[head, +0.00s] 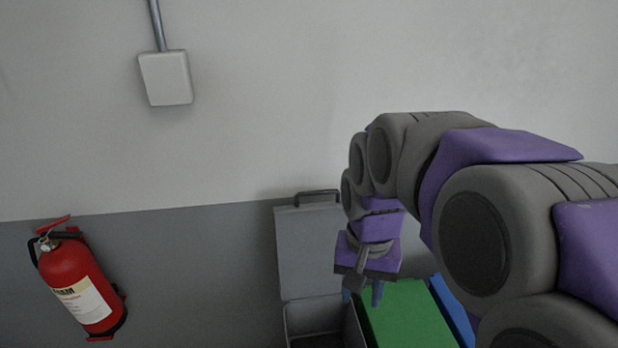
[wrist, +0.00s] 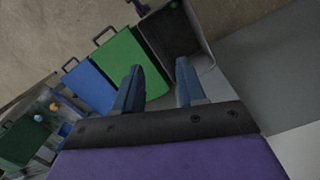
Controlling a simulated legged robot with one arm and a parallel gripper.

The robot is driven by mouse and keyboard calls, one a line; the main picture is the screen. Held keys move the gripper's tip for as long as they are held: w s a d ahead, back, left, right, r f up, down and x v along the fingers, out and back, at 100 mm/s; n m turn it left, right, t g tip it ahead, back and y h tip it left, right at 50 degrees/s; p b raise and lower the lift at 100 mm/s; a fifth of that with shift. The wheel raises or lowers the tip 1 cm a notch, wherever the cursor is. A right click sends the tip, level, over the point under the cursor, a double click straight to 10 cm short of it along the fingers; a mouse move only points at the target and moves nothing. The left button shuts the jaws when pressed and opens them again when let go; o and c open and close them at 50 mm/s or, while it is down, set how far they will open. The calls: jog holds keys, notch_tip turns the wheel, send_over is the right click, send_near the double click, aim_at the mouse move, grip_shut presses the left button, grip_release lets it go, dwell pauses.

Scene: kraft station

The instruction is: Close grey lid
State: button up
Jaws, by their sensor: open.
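The grey lid (head: 308,250) stands open and upright against the wall in the head view, with a dark handle (head: 318,196) on its top edge. Below it is the open grey box (head: 318,322), dark inside; its opening also shows in the wrist view (wrist: 172,32). My gripper (head: 364,292) hangs pointing down, just right of the open lid and close to the green lid. In the wrist view its two blue fingers (wrist: 158,88) are apart with nothing between them. My arm hides the lid's right edge in the head view.
A shut green lid (head: 408,315) lies right of the grey box, and a blue lid (head: 455,312) beyond it. A red fire extinguisher (head: 78,283) hangs on the wall at left. A white wall box (head: 166,78) is higher up. Dark green containers (wrist: 22,140) show at lower left in the wrist view.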

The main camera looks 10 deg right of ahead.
jog(key=w+r+m+t+p, duration=0.1)
jog(key=w+r+m+p, duration=0.35)
jog(key=w, duration=0.75)
jog(key=w+r+m+p, duration=0.3)
jog(key=w+m+p, duration=0.15)
jog(key=w, duration=0.75)
jog(key=w+r+m+t+p, duration=0.1)
jog(key=w+r+m+p, duration=0.3)
jog(key=w, duration=0.8)
jog(key=shift+m, duration=0.4)
jog(key=f+b, duration=0.2)
jog(key=f, duration=0.3)
jog(key=f+b, duration=0.2)
jog(key=f, duration=0.4)
jog(key=w+f+b, duration=0.1)
jog(key=f+b, duration=0.2)
jog(key=f, duration=0.3)
jog(key=shift+w+a, duration=0.1)
jog(key=shift+a, duration=0.15)
grip_shut()
